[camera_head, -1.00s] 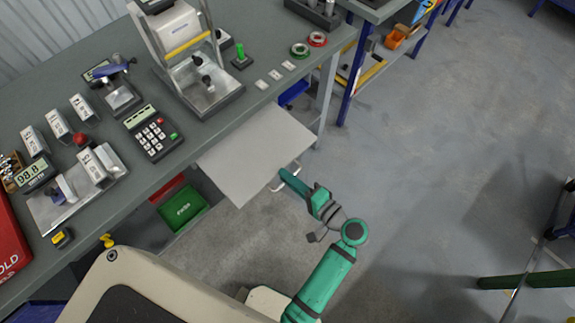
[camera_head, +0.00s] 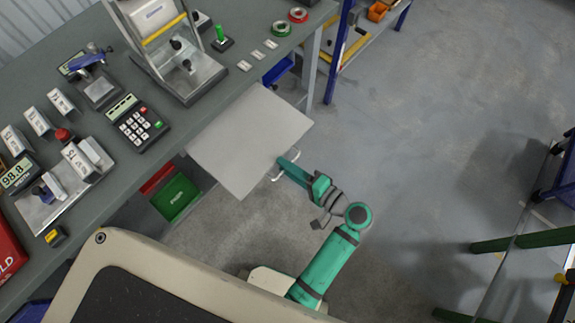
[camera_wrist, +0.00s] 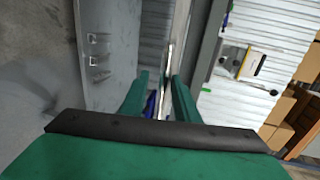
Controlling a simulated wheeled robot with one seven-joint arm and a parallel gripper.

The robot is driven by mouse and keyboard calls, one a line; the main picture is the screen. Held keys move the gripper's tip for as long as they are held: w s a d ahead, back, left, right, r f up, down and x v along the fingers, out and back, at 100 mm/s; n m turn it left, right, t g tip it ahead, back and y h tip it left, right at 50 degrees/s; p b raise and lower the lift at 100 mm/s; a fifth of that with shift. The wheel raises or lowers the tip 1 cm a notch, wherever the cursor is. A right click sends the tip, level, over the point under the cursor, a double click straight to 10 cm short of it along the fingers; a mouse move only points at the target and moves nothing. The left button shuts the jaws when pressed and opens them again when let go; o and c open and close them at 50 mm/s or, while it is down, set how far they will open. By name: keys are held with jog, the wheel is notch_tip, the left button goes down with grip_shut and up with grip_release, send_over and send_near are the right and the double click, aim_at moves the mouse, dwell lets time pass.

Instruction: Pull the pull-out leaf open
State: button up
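The pull-out leaf (camera_head: 245,140) is a flat light-grey board standing out from under the front edge of the workbench. Its pale bar handle (camera_head: 274,178) is on its outer edge. My gripper (camera_head: 283,164), with teal fingers, reaches this handle from the lower right. In the wrist view my gripper (camera_wrist: 160,88) has its two fingers on either side of a thin bright strip, which seems to be the handle. The fingers hide part of the handle, and the exact contact is hard to see.
The grey workbench (camera_head: 205,115) carries a keypad device (camera_head: 138,122), a metal press stand (camera_head: 185,65) and several small instruments. A green bin (camera_head: 175,197) sits below the bench, left of the leaf. Open floor (camera_head: 415,130) lies to the right. Dark green bars (camera_head: 530,240) stand at the far right.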

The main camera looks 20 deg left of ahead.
jog(key=shift+d+r, duration=0.1)
jog(key=shift+r, duration=0.05)
jog(key=v, duration=1)
jog(key=shift+d, duration=0.3)
jog(key=shift+s, duration=0.15)
